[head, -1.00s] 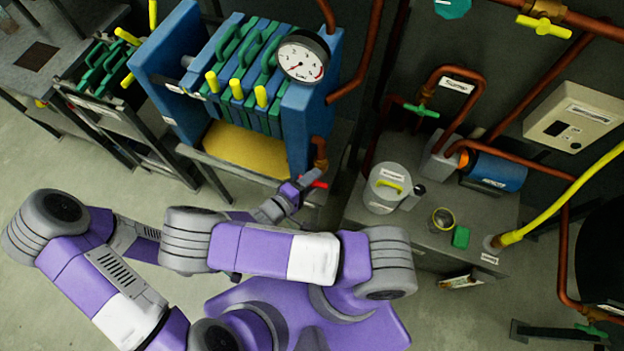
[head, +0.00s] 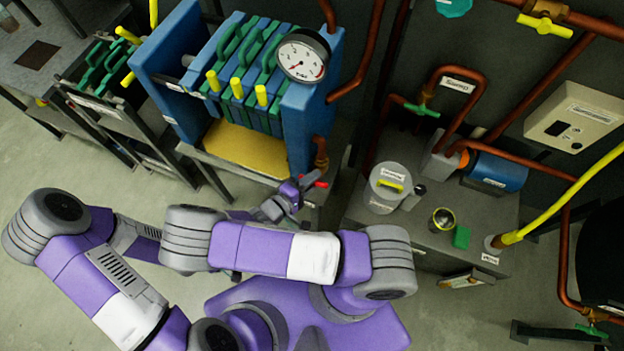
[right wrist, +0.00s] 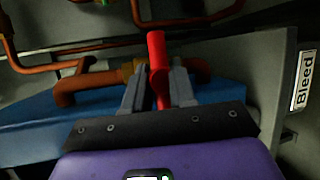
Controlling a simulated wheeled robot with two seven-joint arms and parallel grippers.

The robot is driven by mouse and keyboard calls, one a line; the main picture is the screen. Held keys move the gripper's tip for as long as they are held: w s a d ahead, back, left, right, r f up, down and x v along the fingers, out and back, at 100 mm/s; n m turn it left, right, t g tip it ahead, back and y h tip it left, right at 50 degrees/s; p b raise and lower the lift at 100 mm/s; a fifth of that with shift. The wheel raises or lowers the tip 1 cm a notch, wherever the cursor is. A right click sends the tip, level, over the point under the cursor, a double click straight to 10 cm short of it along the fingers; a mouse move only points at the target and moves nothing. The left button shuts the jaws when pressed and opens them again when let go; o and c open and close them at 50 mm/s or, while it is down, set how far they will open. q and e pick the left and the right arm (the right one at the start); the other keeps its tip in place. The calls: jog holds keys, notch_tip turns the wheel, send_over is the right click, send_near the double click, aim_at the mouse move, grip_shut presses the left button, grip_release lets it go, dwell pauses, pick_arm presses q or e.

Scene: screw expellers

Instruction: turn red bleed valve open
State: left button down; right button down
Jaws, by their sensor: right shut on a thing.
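The red bleed valve (head: 321,184) sits at the lower right of the blue press, by the copper pipe fitting. In the right wrist view its red handle (right wrist: 156,48) stands upright in the picture, with its far end rising past the fingers. My right gripper (head: 306,182) is at the handle, its two grey fingers (right wrist: 160,88) closed on either side of it. The fingers hide part of the handle. A "Bleed" label (right wrist: 304,80) is to the right of the gripper. My left gripper is not in view.
The blue press (head: 300,120) with its gauge (head: 303,56) stands just behind the valve. A copper pipe (right wrist: 90,82) runs left of the handle. A grey bench (head: 400,235) with a lidded pot (head: 388,188) is to the right.

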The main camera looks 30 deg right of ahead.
jog(key=shift+f+n, duration=0.15)
jog(key=shift+n, duration=0.25)
jog(key=shift+f+n+h+b, duration=0.2)
jog(key=shift+n+h+b, duration=0.65)
jog(key=shift+n, duration=0.35)
jog(key=n+h+b, duration=0.1)
jog(key=n+h, duration=0.1)
jog(key=n, duration=0.2)
jog(key=n+t, duration=0.1)
jog(key=n, duration=0.1)
jog(key=n+h+b, duration=0.1)
jog(key=n, duration=0.2)
jog(key=shift+s+f+t+h, duration=0.1)
jog(key=shift+t+h, duration=0.15)
jog(key=shift+t, duration=0.15)
jog(key=shift+d+n+t, duration=0.1)
jog(key=shift+n+t, duration=0.65)
jog(key=shift+n, duration=0.7)
jog(key=shift+n+t, duration=0.75)
jog(key=shift+n, duration=0.7)
jog(key=c, duration=1)
grip_release()
jog(key=shift+t, duration=0.3)
jog(key=shift+c, duration=0.2)
jog(key=shift+b, duration=0.3)
